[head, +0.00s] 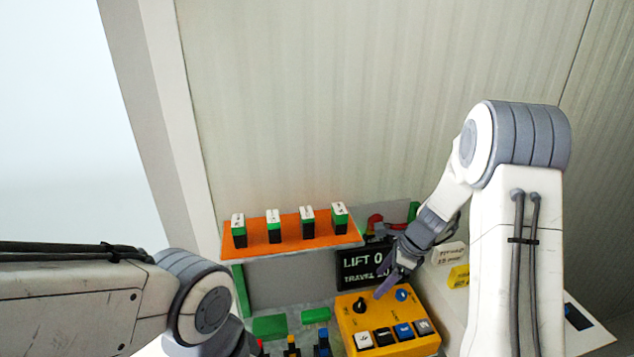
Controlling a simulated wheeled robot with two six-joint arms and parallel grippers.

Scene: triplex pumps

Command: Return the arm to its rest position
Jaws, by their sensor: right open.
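My right arm comes in from the right and bends down to the yellow control box (352,325). My right gripper (384,290) is open over the box's top edge, near a black knob (360,304) and a blue knob (403,295). I cannot tell whether it touches the box. No object shows between its fingers. My left arm comes in low from the left, and its gripper is out of view below the picture.
An orange shelf (290,245) carries several green, white and black blocks. A black display (360,265) reading LIFT and TRAVEL stands behind the box. Blue, yellow and red parts (323,340) stand at the bottom. The ribbed wall above is clear.

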